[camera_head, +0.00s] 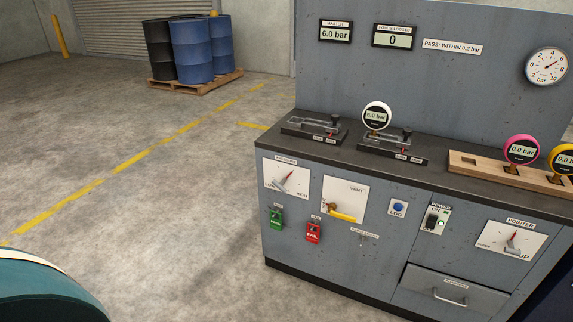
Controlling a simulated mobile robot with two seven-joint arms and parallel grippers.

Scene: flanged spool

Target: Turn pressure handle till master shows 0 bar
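The master display (335,32) on the back panel reads 6.0 bar. The pressure handle (285,184) is a small lever with a red pointer on a white dial plate (273,186) at the left of the bench front. Its pointer tilts up and to the right. A white gauge (376,116) in the right-hand clamp on the bench top also reads 6.0 bar. Neither of my grippers shows in the head view. A dark teal rounded shape at the lower left cannot be clearly identified.
Pink gauge (520,150) stands in a wooden rack. Floor left of the bench is clear.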

